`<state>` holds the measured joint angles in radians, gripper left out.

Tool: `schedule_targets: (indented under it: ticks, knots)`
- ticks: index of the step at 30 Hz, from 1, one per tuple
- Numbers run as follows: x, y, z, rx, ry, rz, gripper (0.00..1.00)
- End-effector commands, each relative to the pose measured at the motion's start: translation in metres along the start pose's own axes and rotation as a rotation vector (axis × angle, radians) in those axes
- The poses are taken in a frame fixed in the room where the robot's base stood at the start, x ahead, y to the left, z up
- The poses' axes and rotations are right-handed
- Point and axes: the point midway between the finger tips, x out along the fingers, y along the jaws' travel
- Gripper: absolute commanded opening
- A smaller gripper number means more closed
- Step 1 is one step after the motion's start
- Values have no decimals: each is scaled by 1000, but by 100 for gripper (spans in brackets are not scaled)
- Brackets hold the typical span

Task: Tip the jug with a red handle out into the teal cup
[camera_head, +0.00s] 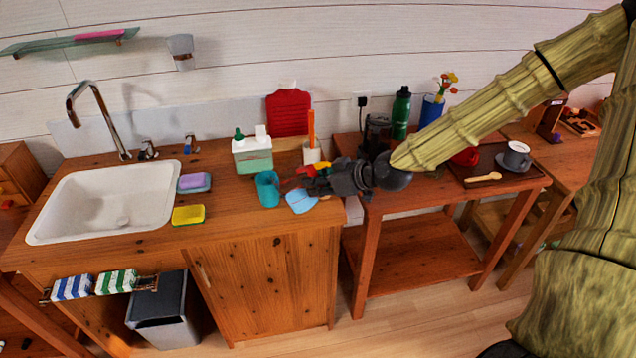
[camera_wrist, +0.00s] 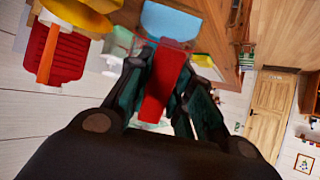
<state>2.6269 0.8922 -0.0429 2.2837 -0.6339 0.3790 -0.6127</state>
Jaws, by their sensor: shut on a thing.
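The teal cup (camera_head: 268,188) stands upright on the wooden counter, just left of my gripper (camera_head: 312,181). My gripper is shut on the jug's red handle (camera_wrist: 163,82), which runs between the fingers in the wrist view. A light blue shape (camera_head: 300,202) lies in front of the gripper, right of the cup. It also shows beyond the handle in the wrist view (camera_wrist: 172,20). I cannot tell whether it is the jug's body or a separate thing. I cannot make out the jug's mouth or its tilt.
A white sink (camera_head: 75,205) and a yellow sponge (camera_head: 188,215) are to the left. A lower table at right holds a green flask (camera_head: 401,113) and a grey mug (camera_head: 516,156).

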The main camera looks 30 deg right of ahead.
Motion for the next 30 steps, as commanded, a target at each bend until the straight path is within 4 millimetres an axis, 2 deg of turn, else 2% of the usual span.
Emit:
schedule_targets:
  ticks: [30]
  knots:
    - [-2, 0, -20, -1, -64, 0, 0]
